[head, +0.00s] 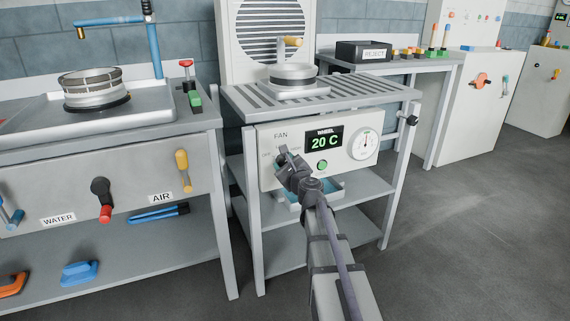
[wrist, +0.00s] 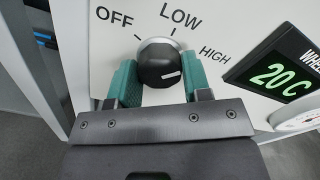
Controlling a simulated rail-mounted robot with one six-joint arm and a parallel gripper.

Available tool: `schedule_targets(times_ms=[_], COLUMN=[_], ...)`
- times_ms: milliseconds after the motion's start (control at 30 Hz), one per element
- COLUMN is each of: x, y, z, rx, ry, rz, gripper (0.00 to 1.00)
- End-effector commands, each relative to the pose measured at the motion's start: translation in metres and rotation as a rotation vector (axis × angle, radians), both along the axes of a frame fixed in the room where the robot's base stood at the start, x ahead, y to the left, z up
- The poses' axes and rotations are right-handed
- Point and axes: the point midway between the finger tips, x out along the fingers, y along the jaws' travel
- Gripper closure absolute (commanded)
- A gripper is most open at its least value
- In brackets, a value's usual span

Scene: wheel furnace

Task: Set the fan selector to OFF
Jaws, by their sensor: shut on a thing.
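The fan selector (wrist: 160,62) is a dark round knob with a small white mark, on a white panel (head: 350,170). The labels OFF, LOW and HIGH run left to right around its upper side in the wrist view. My gripper (wrist: 158,82) has its two teal fingers on either side of the knob and is shut on it. In the head view my gripper (head: 284,156) is at the panel's left part, just under the word FAN, and hides the knob. I cannot tell for sure which label the knob points to.
The panel also carries a WHEEL display (head: 324,139) reading 20 C, a green button (head: 321,166) and a round dial (head: 365,145). A slatted top (head: 375,88) with a metal wheel (head: 293,75) is above. A sink bench (head: 110,165) stands at left.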

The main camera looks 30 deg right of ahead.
Motion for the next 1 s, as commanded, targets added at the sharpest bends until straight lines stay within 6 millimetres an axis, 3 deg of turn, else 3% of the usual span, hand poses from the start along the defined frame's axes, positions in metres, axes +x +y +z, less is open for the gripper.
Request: schedule_targets(times_ms=[1000], x=[-0.0003], y=[-0.0004], z=[0.0006], rx=[-0.96], ry=[0.05], rz=[0.0], gripper=[0.79])
